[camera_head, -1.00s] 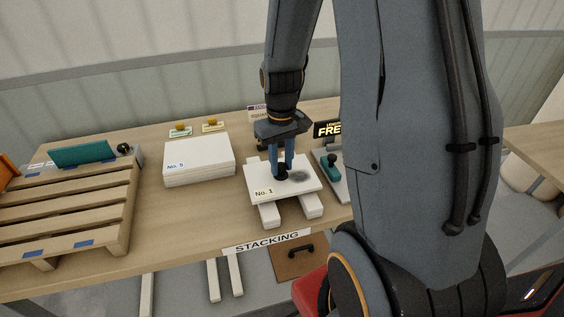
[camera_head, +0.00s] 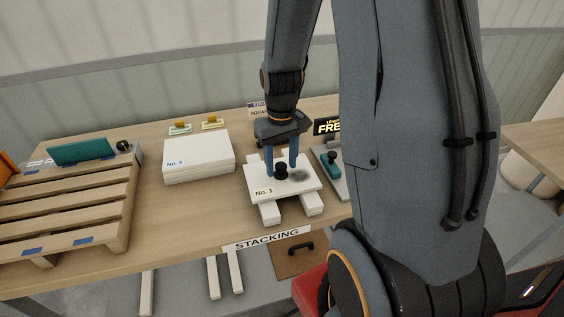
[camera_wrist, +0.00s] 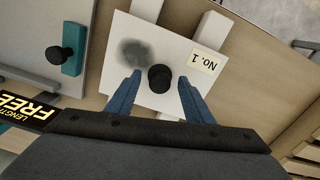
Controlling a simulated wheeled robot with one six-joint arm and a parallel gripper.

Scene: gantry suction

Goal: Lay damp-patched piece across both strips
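The damp-patched piece (camera_head: 262,178) is a white panel labelled No. 1 with a dark grey patch and a black knob. It lies across two white strips (camera_head: 270,213), whose ends show beyond its edges. In the wrist view the panel (camera_wrist: 185,50) rests over both strips (camera_wrist: 213,38). My gripper (camera_head: 281,168) is open, its blue fingers on either side of the knob (camera_wrist: 159,78), with gaps visible between fingers and knob. In the wrist view the fingertips (camera_wrist: 158,82) stand apart over the panel.
A stack of white panels labelled No. 5 (camera_head: 198,155) stands to the left. A wooden pallet (camera_head: 70,210) lies at the far left. A grey plate with a teal-handled tool (camera_head: 331,165) is close on the right.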

